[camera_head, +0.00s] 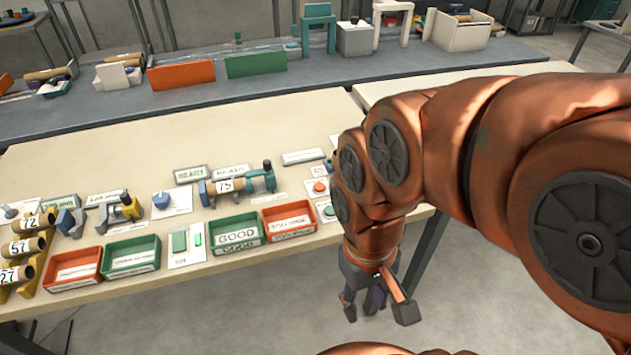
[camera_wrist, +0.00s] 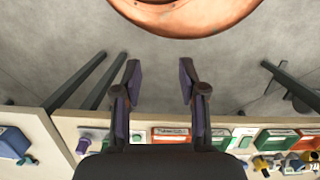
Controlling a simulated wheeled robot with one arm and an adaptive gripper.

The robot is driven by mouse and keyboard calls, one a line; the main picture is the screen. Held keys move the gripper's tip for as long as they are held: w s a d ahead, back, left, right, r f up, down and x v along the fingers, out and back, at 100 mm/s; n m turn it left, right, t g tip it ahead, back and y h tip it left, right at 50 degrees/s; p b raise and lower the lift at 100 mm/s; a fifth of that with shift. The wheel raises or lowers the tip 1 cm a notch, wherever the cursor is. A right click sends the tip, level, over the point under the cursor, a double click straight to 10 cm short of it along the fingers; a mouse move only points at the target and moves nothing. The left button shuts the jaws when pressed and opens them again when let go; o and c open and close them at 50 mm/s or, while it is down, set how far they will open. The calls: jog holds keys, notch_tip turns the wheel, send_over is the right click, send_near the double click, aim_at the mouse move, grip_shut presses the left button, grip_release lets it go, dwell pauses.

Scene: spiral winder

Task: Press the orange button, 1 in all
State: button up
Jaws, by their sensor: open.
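The orange button (camera_head: 319,187) is a small round cap on a white plate on the cream table, just left of my arm in the head view. A small green button (camera_head: 328,211) sits on another plate nearer the table's front edge. My gripper (camera_head: 378,306) is open and empty. It hangs over the floor in front of the table, to the right of and nearer than the orange button, apart from it. In the wrist view my gripper (camera_wrist: 159,72) shows its two fingers spread with bare floor between them. I cannot make out the orange button there.
An orange tray (camera_head: 289,222) and a green GOOD tray (camera_head: 236,233) stand left of the buttons along the front edge. A cylinder labelled 75 (camera_head: 225,186) lies in a fixture behind. The orange tray also shows in the wrist view (camera_wrist: 171,134). Floor before the table is clear.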

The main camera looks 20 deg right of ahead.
grip_shut()
dwell(1.3)
